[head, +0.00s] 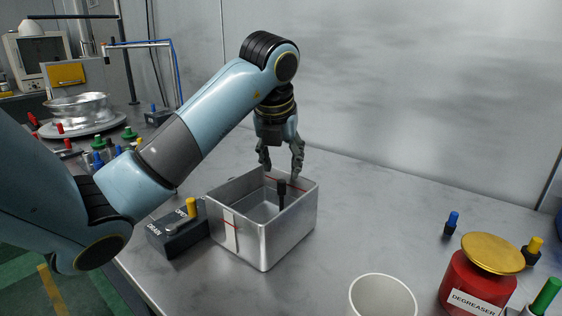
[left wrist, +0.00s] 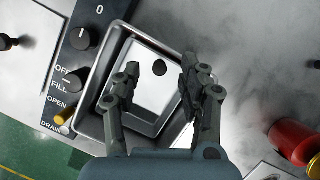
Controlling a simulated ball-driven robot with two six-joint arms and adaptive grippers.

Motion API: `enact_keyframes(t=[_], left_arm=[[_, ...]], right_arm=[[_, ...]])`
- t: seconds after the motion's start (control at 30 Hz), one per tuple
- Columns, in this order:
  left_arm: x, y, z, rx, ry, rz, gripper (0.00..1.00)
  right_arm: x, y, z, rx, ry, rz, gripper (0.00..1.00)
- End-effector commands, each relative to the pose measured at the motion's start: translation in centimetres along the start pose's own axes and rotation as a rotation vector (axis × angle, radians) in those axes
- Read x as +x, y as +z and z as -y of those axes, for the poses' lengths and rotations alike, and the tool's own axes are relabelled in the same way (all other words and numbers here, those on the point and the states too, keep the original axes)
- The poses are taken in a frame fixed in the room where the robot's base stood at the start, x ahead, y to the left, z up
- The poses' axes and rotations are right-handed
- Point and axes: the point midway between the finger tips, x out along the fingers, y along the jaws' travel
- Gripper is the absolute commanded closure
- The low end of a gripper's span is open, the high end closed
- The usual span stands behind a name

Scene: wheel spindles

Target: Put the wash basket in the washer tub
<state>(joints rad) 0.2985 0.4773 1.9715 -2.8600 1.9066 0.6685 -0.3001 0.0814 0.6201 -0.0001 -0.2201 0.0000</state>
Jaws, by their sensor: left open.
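The washer tub (head: 262,245) is an open square metal box on the bench, with red lines on its walls. Inside it stands a post with a black knob (head: 281,186), which looks like the handle of the wash basket. In the left wrist view a smaller bright metal box, seemingly the wash basket (left wrist: 142,100), sits within the tub (left wrist: 92,128), with the black knob near its upper part. Its seating depth is hard to tell. My left gripper (head: 281,160) is open and empty, pointing down above the tub and the knob. My right gripper is not in view.
A dark control box (head: 178,236) with a yellow lever adjoins the tub's left side. A metal wheel (head: 78,110) lies back left. The bench behind the cup is clear.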

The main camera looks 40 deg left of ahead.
Motion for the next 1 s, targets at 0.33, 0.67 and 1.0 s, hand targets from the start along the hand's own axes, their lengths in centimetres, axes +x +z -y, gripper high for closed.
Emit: enact_keyframes(t=[0.33, 0.67, 1.0], left_arm=[[-6.8, 0.8, 0.1, 0.001, -0.002, 0.002, 0.58], [-11.6, 0.7, 0.0, 0.0, -0.001, 0.0, 0.58], [-13.1, 0.5, -0.1, 0.0, -0.003, -0.001, 0.58]], right_arm=[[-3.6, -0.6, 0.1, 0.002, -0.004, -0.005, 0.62], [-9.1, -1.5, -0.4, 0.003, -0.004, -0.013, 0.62], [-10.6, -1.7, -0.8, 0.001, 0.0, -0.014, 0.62]])
